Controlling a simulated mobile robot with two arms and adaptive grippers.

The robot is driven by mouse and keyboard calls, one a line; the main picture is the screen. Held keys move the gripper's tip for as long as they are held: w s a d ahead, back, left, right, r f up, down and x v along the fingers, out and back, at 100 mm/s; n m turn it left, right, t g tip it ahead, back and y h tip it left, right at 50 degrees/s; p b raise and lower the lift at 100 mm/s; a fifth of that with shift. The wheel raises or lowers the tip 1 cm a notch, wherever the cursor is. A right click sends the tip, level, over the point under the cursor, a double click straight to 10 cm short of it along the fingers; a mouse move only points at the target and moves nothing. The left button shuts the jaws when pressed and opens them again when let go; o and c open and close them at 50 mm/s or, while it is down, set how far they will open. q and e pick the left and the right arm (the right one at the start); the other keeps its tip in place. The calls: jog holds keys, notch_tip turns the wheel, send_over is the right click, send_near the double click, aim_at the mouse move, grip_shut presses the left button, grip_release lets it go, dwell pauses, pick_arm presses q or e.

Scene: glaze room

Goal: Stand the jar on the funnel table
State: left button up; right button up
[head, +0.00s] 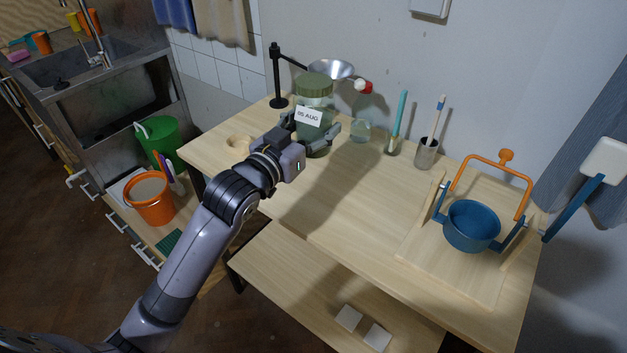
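The jar (315,90) is greenish glass with a green lid and a white label reading "05 AUG". It is upright over the back left part of the wooden table (340,205), in front of the funnel (331,69) on its black stand (276,75). My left gripper (311,128) has its fingers on both sides of the jar and looks shut on it. The gripper's body hides part of the jar's lower side. I cannot tell whether the jar's base touches the tabletop. My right gripper is not in view.
A blue pot (471,226) hangs in an orange-handled frame at the right. A wooden ring (239,142) lies at the left edge. The table's middle is clear.

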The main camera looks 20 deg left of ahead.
pick_arm(q)
notch_tip(320, 180, down, 10)
jog(key=shift+r, duration=0.2)
jog(key=shift+f+b, duration=0.35)
jog(key=shift+f, duration=1.45)
jog(key=shift+f, duration=0.15)
jog(key=o, duration=1.8)
jog(key=shift+f, duration=0.1)
jog(key=shift+s, duration=0.3)
jog(key=b+v, duration=0.1)
jog(key=v, duration=1)
jog(key=shift+s, duration=0.25)
